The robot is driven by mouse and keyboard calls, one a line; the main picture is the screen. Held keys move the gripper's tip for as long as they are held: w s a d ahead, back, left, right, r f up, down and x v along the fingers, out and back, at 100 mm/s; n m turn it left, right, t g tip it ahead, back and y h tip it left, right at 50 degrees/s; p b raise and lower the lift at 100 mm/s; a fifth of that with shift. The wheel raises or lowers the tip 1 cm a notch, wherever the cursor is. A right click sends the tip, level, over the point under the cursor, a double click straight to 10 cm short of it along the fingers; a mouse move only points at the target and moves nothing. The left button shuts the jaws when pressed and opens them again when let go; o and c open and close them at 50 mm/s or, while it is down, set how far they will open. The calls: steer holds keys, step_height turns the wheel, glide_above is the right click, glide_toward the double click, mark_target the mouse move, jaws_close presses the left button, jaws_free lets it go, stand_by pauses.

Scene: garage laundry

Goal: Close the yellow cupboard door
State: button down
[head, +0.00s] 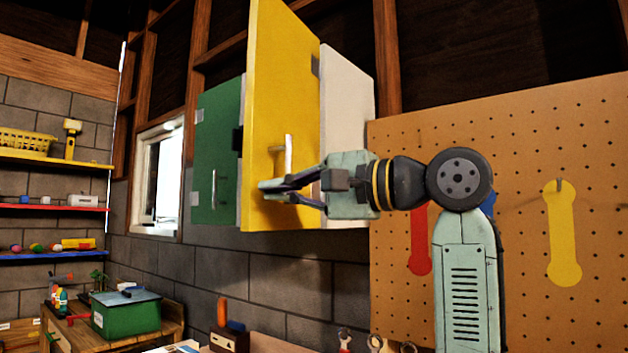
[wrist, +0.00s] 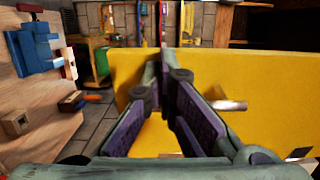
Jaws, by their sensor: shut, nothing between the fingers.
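The yellow cupboard door (head: 277,80) stands swung open from the wall cupboard, its white side (head: 346,110) visible to the right of the door. A pale upright handle (head: 288,158) is on the door's lower part. My gripper (head: 268,189) is shut and empty, in front of the door's lower part just below the handle; whether it touches the door cannot be told. In the wrist view the yellow door (wrist: 250,75) fills the middle and right, with the shut fingers (wrist: 165,52) over it. The handle (wrist: 229,105) shows right of the fingers.
A green cupboard door (head: 215,150) is left of the yellow one. A pegboard (head: 520,130) with red and yellow tool shapes is at right. Below are a workbench, a green box (head: 125,315) and tools. Shelves (head: 45,160) line the left wall.

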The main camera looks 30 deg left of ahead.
steer(key=shift+a, duration=1.05)
